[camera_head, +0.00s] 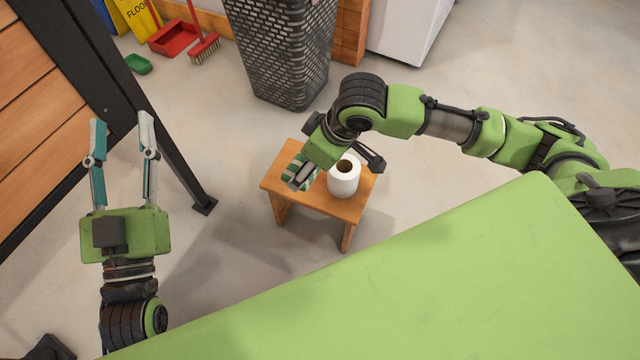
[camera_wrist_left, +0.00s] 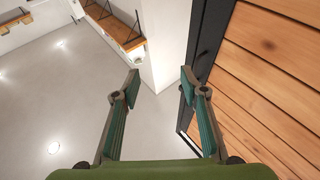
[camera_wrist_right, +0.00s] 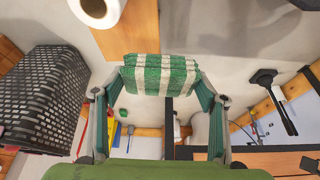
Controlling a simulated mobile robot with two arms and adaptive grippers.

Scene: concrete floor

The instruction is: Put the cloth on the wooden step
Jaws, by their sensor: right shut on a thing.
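The cloth (camera_wrist_right: 160,72) is green and white striped and sits between the fingertips of my right gripper (camera_wrist_right: 160,90), which is shut on it. In the head view the cloth (camera_head: 292,179) shows at the left part of the wooden step (camera_head: 318,203), partly hidden by the right gripper. The step also shows in the right wrist view (camera_wrist_right: 128,40), behind the cloth. I cannot tell whether the cloth touches the step's top. My left gripper (camera_head: 122,122) is open and empty, left of the step.
A white paper roll (camera_head: 344,178) stands on the right part of the step, close to my right gripper. A dark laundry basket (camera_head: 283,50) stands behind. A red dustpan (camera_head: 173,38), a brush (camera_head: 204,48) and a green scoop (camera_head: 138,64) lie at the back left.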

